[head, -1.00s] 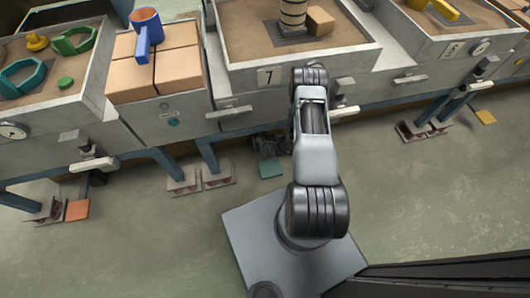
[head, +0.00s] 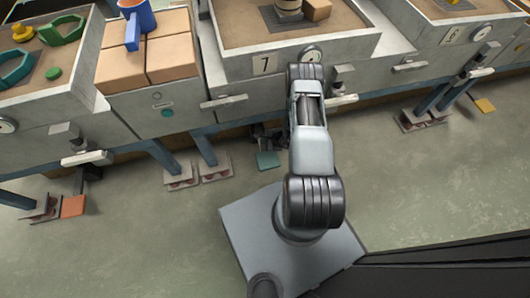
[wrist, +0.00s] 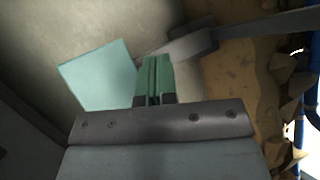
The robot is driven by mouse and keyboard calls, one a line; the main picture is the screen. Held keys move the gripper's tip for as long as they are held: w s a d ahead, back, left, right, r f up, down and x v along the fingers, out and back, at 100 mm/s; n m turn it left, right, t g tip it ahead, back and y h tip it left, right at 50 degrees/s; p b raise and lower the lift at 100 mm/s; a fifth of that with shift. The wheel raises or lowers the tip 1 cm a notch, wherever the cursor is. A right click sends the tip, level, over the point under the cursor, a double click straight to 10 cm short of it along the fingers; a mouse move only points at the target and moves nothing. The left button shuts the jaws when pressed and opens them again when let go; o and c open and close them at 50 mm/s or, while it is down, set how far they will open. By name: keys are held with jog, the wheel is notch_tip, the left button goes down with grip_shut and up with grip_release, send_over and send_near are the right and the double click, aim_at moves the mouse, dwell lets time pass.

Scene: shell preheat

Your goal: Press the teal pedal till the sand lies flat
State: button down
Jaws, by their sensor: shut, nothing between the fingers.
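The teal pedal (head: 268,160) is a small flat plate low over the floor, below the sand box marked 7. It shows large and pale in the wrist view (wrist: 97,77), left of the fingers. My gripper (wrist: 154,78) has green fingers, closed together and empty, close beside the pedal's right edge. I cannot tell whether they touch it. In the head view my arm hides the gripper. I cannot tell how flat the sand lies.
An orange pedal (head: 73,206) lies far left and a yellow pedal (head: 485,105) far right. White levers (head: 87,158) jut from the box fronts. Table legs with footplates (head: 181,175) stand left of the teal pedal. The floor in front is open.

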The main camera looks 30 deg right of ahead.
jog(key=b, duration=0.4)
send_over(264, 147)
jog(key=s+a, duration=0.1)
jog(key=s, duration=0.2)
jog(key=shift+s+f, duration=0.1)
jog(key=shift+f, duration=2.6)
jog(key=shift+f, duration=0.2)
jog(key=shift+f+b, duration=0.2)
jog(key=shift+b, duration=0.1)
